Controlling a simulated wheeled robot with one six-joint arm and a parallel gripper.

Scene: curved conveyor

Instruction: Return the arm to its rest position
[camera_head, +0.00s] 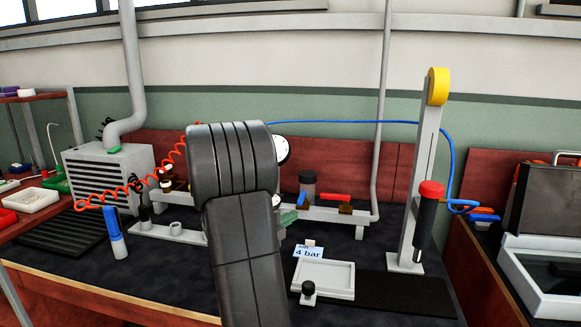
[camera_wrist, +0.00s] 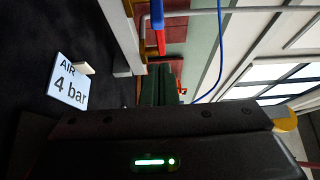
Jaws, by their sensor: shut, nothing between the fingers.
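My arm (camera_head: 240,200) rises in the middle of the head view, a dark grey link with a ribbed bend at its top. It hides most of my gripper; only a small greenish part (camera_head: 288,218) shows at its right side. In the wrist view my gripper (camera_wrist: 163,75) shows as dark green fingers close together beyond the black gripper body with its green light. The fingers are shut with nothing between them. They appear to be above the bench, apart from the things on it.
A dark bench (camera_head: 170,285) carries an "AIR 4 bar" card (camera_head: 308,253), a white tray (camera_head: 323,278) and a post (camera_head: 421,170) holding a red-topped tool (camera_head: 428,212). A blue hose and red coiled hose (camera_head: 130,188) hang behind. A grey box (camera_head: 108,175) stands at left.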

